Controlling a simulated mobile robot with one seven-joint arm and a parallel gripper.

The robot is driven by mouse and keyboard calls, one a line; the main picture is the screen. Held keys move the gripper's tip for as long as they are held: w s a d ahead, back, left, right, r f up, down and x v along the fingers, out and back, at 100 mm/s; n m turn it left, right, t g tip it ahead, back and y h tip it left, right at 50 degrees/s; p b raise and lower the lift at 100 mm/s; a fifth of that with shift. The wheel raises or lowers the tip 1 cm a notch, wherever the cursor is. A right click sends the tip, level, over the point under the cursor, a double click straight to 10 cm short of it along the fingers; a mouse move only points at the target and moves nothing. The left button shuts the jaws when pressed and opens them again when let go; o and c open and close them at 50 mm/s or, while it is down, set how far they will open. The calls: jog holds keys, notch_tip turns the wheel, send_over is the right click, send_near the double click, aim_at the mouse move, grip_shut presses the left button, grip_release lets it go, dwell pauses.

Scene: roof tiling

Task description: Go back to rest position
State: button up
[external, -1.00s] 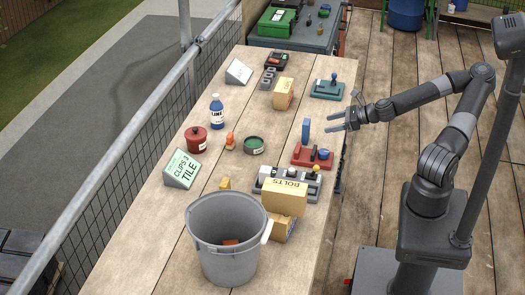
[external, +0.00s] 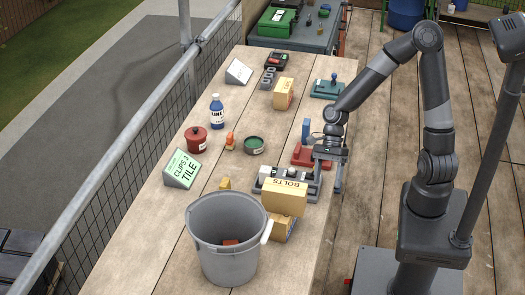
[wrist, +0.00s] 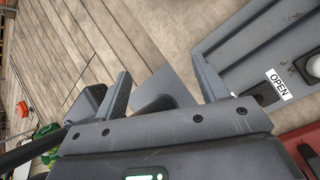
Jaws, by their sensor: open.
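My gripper (external: 339,180) is over the right edge of the workbench in the external view. It points down beside the right end of the grey control panel (external: 262,187). In the wrist view its two fingers (wrist: 160,88) are apart. Nothing shows held between them. The panel also shows in the wrist view, with an OPEN label (wrist: 279,84). A red base (external: 303,156) stands just behind the panel, partly hidden by my arm. Whether a fingertip touches the panel cannot be told.
The wooden workbench (external: 235,171) also carries a grey bucket (external: 225,267), a box marked BOLTS (external: 285,200), a CLIPS/TILE sign (external: 184,169), a blue bottle (external: 216,110) and a red pot (external: 196,141). Plank floor (external: 378,215) is open between the bench and my base.

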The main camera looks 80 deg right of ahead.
jog(key=s+d+r+n+t+h, duration=0.3)
jog(key=s+r+n, duration=0.3)
jog(key=r+n, duration=0.3)
jog(key=s+d+r+n+t+h, duration=0.2)
jog(key=s+r+n, duration=0.4)
jog(key=r+n, duration=0.4)
jog(key=d+n+h, duration=0.1)
jog(key=n+h, duration=0.1)
jog(key=n, duration=0.3)
jog(key=shift+d+r+t, duration=0.2)
jog(key=shift+t, duration=0.2)
